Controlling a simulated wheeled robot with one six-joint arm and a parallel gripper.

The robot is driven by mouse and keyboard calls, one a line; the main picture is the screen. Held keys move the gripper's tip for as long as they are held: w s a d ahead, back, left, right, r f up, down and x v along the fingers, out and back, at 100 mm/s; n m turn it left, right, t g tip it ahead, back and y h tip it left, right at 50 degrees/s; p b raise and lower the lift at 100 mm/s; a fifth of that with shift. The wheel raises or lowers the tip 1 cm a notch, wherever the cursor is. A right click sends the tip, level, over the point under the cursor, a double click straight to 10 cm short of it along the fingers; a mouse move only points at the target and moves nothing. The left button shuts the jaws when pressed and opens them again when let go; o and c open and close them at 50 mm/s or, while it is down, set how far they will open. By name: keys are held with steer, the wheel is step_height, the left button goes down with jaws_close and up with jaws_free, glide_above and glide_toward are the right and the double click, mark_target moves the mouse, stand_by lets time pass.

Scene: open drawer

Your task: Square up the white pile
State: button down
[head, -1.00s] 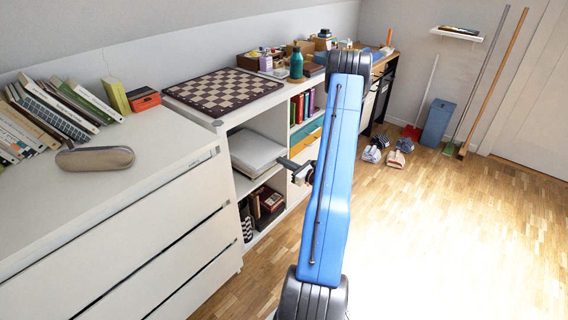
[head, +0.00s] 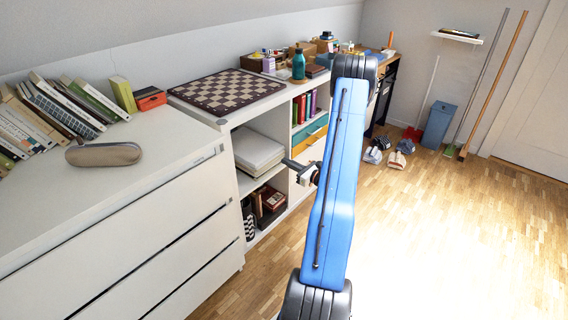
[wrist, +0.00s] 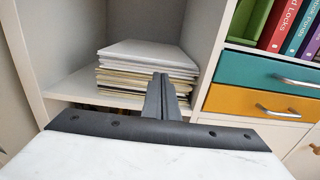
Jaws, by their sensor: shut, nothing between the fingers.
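The white pile (head: 258,152) lies on a shelf in an open compartment of the white shelving unit. In the wrist view the white pile (wrist: 148,66) shows as a stack of flat sheets or folders, white on top with cream and brown edges below. Some layers stick out unevenly at the front and left. My gripper (wrist: 162,84) is shut and empty, its fingers together in front of the right part of the pile and hiding some of it. In the head view my gripper (head: 286,162) points left toward the pile's right side; I cannot tell whether it touches.
The compartment's side wall (wrist: 205,30) stands right of the pile. Beyond it are a teal drawer (wrist: 262,72) and an orange drawer (wrist: 258,103) with metal handles, below upright books (wrist: 285,22). A chessboard (head: 226,90) lies on top of the unit. Open floor (head: 440,240) lies to the right.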

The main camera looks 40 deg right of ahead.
steer(key=s, duration=0.9)
steer(key=shift+s+d, duration=0.25)
steer(key=shift+d, duration=0.15)
